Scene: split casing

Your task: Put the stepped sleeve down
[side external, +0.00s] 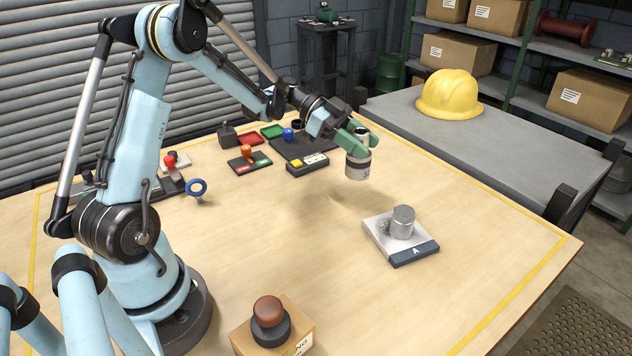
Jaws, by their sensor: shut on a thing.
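The stepped sleeve (358,167) is a light grey metal cylinder with a wider lower part and a narrower upper part. It is upright, or nearly so, and appears held above the wooden table. My gripper (361,139) with green fingers is shut on its narrower upper part, which the fingers partly hide. A pale plate (378,227) with a dark front strip marked "A" lies on the table, below and to the right of the sleeve. A grey metal cylinder (402,222) stands on that plate.
A box with a brown knob (268,315) stands at the front. The table's middle is clear.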

